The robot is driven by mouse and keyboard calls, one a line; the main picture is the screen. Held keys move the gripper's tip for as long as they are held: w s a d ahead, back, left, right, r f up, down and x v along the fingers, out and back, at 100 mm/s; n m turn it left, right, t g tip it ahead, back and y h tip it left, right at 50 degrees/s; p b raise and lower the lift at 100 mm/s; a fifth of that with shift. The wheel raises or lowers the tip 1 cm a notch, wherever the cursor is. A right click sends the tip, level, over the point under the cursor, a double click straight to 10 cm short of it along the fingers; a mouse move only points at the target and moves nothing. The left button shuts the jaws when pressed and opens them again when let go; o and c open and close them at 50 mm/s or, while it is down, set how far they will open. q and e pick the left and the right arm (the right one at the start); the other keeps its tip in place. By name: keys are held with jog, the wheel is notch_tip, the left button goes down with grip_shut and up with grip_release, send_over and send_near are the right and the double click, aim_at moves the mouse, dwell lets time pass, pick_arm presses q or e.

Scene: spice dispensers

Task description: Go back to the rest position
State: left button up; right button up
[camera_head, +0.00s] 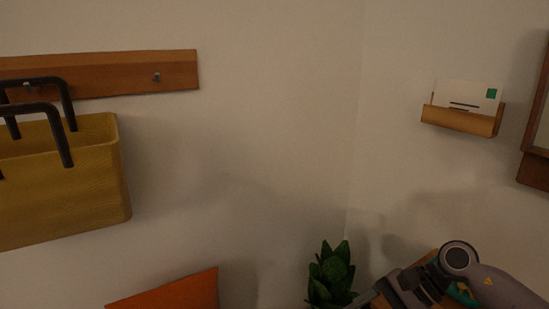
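Part of one of my arms (485,284) shows at the bottom right of the head view, grey with a round dark joint. It comes in from the right edge. Its gripper fingers are not clearly visible at the bottom edge of the picture. My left arm and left gripper are not in the view. No spice dispensers are in view.
A yellow bag (65,185) with dark handles hangs by a wooden hook rail (120,75) at left. A wooden letter holder (460,120) with an envelope (466,95) is on the right wall. A green plant (331,273) and an orange object (170,292) are at the bottom.

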jog(key=s+a+r+m+t+y+p, duration=0.3)
jog(key=a+m+t+y, duration=0.55)
jog(key=m, duration=0.95)
jog(key=d+f+m+t+h, duration=0.2)
jog(key=m+t+h, duration=0.25)
jog(key=m, duration=0.75)
jog(key=d+f+m+t+h, duration=0.3)
jog(key=m+h, duration=0.2)
jog(key=m, duration=0.6)
jog(key=s+d+f+m+g+h, duration=0.2)
jog(key=s+f+m+h, duration=0.1)
jog(key=s+f+m, duration=0.3)
jog(key=s+d+f+m+g+h+p, duration=0.1)
jog(key=s+d+f+m+g+h, duration=0.1)
jog(key=s+f+m, duration=0.5)
jog(key=m+g+h, duration=0.1)
jog(key=m, duration=0.3)
jog(key=shift+s+d+f+g, duration=0.3)
jog(key=shift+d+f, duration=0.05)
